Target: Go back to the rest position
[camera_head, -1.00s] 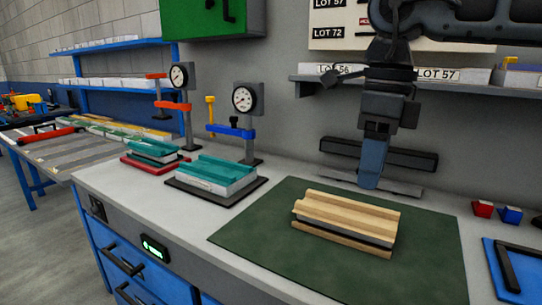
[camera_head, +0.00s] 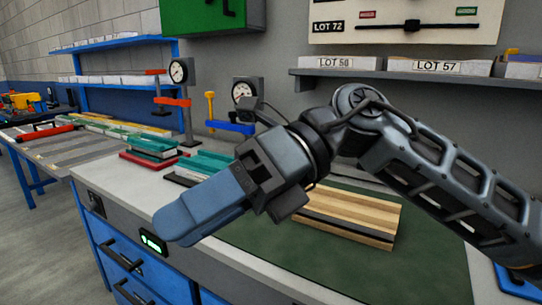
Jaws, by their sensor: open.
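My gripper (camera_head: 200,215) reaches across the middle of the view, in front of the bench and pointing to the lower left. Its blue fingers line up one behind the other from this angle, with nothing seen between them. It is open and empty. A wooden sandwich panel with a dark middle layer (camera_head: 350,212) lies on the green mat (camera_head: 275,258), to the right of my gripper and apart from it.
Two gauge presses (camera_head: 180,72) stand at the back left, with teal-topped fixtures (camera_head: 150,147) by them. A shelf with white lot boxes (camera_head: 438,66) hangs on the wall. A blue tray (camera_head: 515,283) is at the right edge. Open floor (camera_head: 35,235) shows at lower left.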

